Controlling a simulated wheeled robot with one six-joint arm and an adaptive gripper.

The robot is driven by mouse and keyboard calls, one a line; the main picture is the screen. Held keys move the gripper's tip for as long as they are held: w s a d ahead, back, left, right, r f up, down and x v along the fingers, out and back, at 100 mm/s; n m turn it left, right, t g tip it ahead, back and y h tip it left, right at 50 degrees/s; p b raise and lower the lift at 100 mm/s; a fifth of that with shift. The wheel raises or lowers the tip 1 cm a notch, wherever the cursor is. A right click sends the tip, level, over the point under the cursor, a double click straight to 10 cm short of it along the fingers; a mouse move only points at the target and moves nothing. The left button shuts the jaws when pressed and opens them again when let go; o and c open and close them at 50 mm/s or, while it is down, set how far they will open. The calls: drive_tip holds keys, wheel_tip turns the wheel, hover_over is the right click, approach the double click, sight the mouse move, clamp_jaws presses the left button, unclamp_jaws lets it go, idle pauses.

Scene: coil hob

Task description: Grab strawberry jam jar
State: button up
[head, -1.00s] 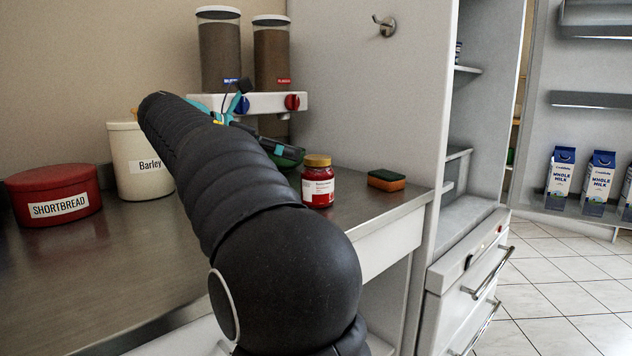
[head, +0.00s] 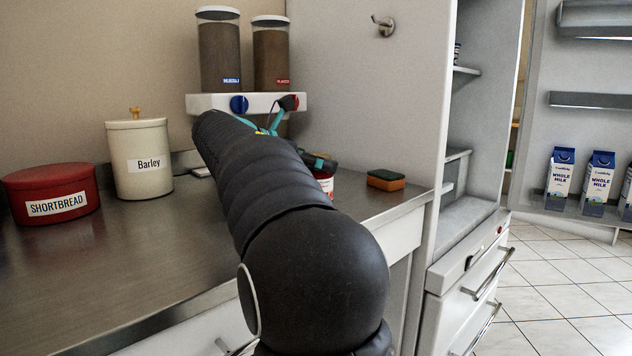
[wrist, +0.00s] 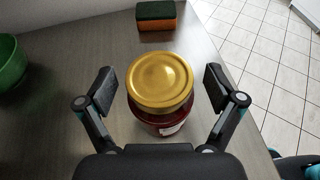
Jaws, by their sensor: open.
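The strawberry jam jar (wrist: 160,84) has a gold lid and a red body with a white label, and stands upright on the metal counter. In the wrist view my gripper (wrist: 160,88) is open, with one finger on each side of the jar's lid. A gap shows between each finger and the lid. In the head view my arm hides most of the jar (head: 325,184); only a strip of its red and white label shows. My fingertips cannot be made out clearly in the head view.
A green and orange sponge (head: 386,180) lies to the right of the jar. A green bowl (wrist: 10,62) is at the left in the wrist view. A barley canister (head: 140,165) and a red shortbread tin (head: 52,193) stand left. The counter (head: 130,255) front is clear.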

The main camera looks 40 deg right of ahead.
drive_tip(key=shift+c, duration=0.2)
clamp_jaws()
